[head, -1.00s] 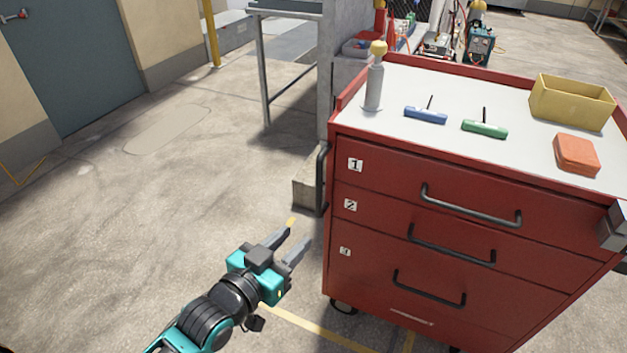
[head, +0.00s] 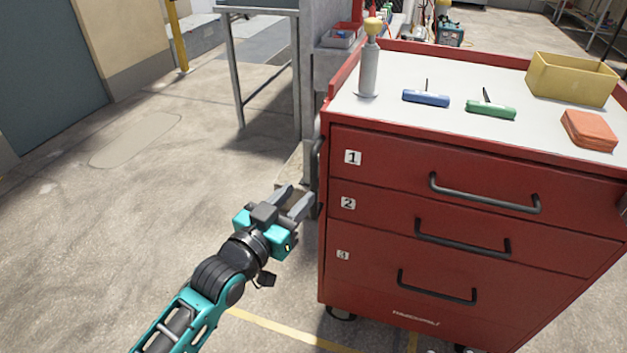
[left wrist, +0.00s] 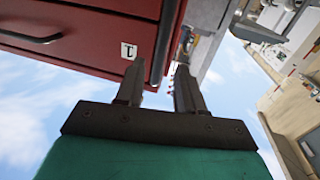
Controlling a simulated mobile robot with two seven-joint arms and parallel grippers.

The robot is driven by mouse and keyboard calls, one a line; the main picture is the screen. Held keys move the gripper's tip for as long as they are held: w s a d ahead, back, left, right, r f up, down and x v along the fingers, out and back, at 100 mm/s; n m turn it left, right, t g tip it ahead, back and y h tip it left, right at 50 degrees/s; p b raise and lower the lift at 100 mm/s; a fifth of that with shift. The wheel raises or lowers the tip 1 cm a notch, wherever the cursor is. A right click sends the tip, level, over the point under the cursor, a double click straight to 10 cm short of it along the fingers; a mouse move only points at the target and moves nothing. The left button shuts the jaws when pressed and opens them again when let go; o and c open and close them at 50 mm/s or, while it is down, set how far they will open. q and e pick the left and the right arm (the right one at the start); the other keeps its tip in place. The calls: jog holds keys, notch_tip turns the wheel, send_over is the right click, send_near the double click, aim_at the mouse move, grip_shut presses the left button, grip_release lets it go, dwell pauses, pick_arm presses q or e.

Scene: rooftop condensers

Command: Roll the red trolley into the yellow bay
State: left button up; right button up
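The red trolley (head: 370,285) stands on the floor at right in the head view, with numbered drawers, black pull handles and a white top. A dark upright side handle (head: 318,165) runs along its left edge; it also shows near my fingertips in the left wrist view (left wrist: 166,42). My left gripper (head: 298,197) is open beside the trolley's left side, fingertips close to this handle; whether they touch it I cannot tell. Yellow floor lines (head: 285,331) run in front of and under the trolley; the full outline of the bay is hidden. My right gripper is not clearly visible.
On the trolley top are a grey bottle with a yellow cap (head: 370,65), a blue tool (head: 426,98), a green tool (head: 490,109), a yellow bin (head: 570,80) and an orange block (head: 589,130). A metal table (head: 238,70) stands behind. Floor at left is clear.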

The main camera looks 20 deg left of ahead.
aim_at(312, 180)
pick_arm(q)
jog(key=b+x, duration=0.1)
jog(key=x, duration=0.6)
jog(key=shift+w+b, duration=0.15)
jog(key=shift+b, duration=0.2)
grip_shut()
dwell(1.0)
